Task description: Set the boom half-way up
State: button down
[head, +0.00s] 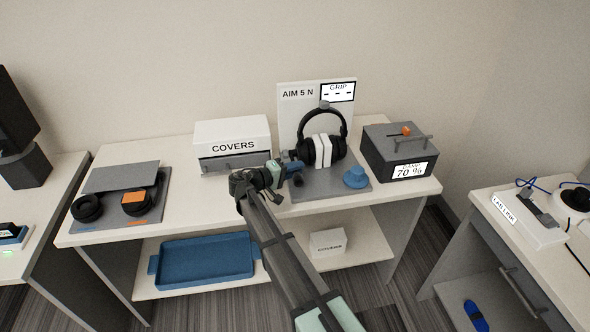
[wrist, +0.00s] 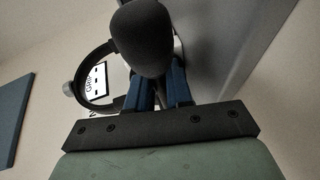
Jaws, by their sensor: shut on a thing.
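The black headset (head: 345,146) hangs on a stand with pale pads between its ear cups, on a grey base plate (head: 326,189). Its headband also shows in the wrist view (wrist: 75,72). My gripper (head: 297,167) is at the headset's left side, with blue fingers. In the wrist view my gripper (wrist: 158,85) is shut on the boom at its dark foam microphone tip (wrist: 143,38). The tip also shows as a small dark blob in the head view (head: 298,181). The rest of the boom is hidden, so its angle cannot be told.
A panel (head: 297,103) reads AIM 5 N, with a GRIP display (head: 338,92) showing dashes. A COVERS box (head: 232,132) is behind left; a dark box (head: 385,160) reading 70 % is right.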

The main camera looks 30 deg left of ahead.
aim_at(294, 152)
jog(key=r+n, duration=0.1)
jog(key=r+n+g, duration=0.1)
jog(key=shift+w+a+r+n, duration=0.15)
jog(key=shift+a+r+n, duration=0.05)
jog(key=shift+r+n, duration=0.2)
jog(key=shift+w+a+r+n+g+h, duration=0.2)
jog(key=shift+r+n+g+h, duration=0.05)
jog(key=shift+r+n+g, duration=0.25)
jog(key=shift+w+a+r+n+g+h, duration=0.2)
jog(key=shift+r+n+g+h, duration=0.1)
jog(key=shift+r+n+g, duration=0.25)
jog(key=shift+w+a+r+n+g+h, duration=0.15)
jog(key=shift+w+r+n+g+h, duration=0.15)
jog(key=shift+n, duration=0.35)
jog(key=shift+s+r, duration=0.1)
jog(key=c, duration=1.1)
grip_release()
jog(key=v, duration=1.4)
